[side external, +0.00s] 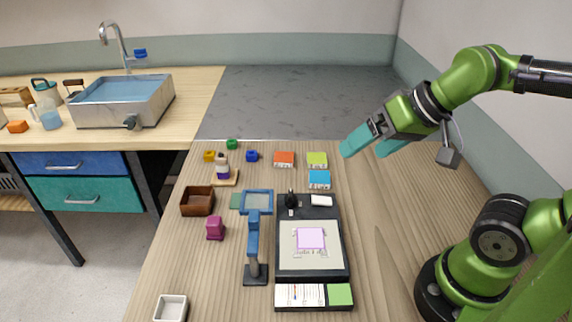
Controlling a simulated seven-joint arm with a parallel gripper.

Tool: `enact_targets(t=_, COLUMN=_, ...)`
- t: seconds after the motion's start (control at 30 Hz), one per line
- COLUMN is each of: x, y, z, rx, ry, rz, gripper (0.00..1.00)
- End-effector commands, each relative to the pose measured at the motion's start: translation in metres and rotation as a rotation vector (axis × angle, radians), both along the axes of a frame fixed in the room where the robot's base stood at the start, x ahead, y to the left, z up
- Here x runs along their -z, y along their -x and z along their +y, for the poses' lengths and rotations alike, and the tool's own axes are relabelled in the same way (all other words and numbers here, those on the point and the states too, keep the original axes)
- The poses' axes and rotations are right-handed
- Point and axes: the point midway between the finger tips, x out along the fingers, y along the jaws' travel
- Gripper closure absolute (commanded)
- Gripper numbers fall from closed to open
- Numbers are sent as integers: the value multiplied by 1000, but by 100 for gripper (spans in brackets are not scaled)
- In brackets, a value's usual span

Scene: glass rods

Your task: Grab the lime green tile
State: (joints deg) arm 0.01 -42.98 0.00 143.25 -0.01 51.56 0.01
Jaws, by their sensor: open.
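The lime green tile (317,159) lies flat on the wooden table, near its back edge. An orange tile (284,159) lies to its left and a blue tile (319,179) lies just in front of it. My gripper (368,147) has teal fingers that are apart and empty. It hangs in the air to the right of the lime green tile in the picture, not touching it. Its exact height above the table is hard to tell.
A black tray (313,214) holds a whiteboard with a pink note. A blue magnifier stand (254,246), a brown box (197,201) and a magenta block (215,228) stand left of it. Small coloured pieces lie at the back left.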

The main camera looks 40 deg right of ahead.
Motion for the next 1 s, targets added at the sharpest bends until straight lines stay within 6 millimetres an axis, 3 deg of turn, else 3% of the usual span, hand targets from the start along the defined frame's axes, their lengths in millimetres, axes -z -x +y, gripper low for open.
enact_targets(t=0.33, x=1, y=0, z=-1, rx=2, ry=0, rz=3, gripper=8)
enact_targets(t=0.47, x=13, y=-6, z=-4, rx=17, ry=-4, rz=62, gripper=8)
enact_targets(t=0.67, x=18, y=-56, z=-29, rx=86, ry=-18, rz=195, gripper=8)
enact_targets(t=0.83, x=25, y=-112, z=-64, rx=164, ry=-24, rz=321, gripper=8)
enact_targets(t=1.0, x=45, y=-166, z=-107, rx=249, ry=-13, rz=447, gripper=8)
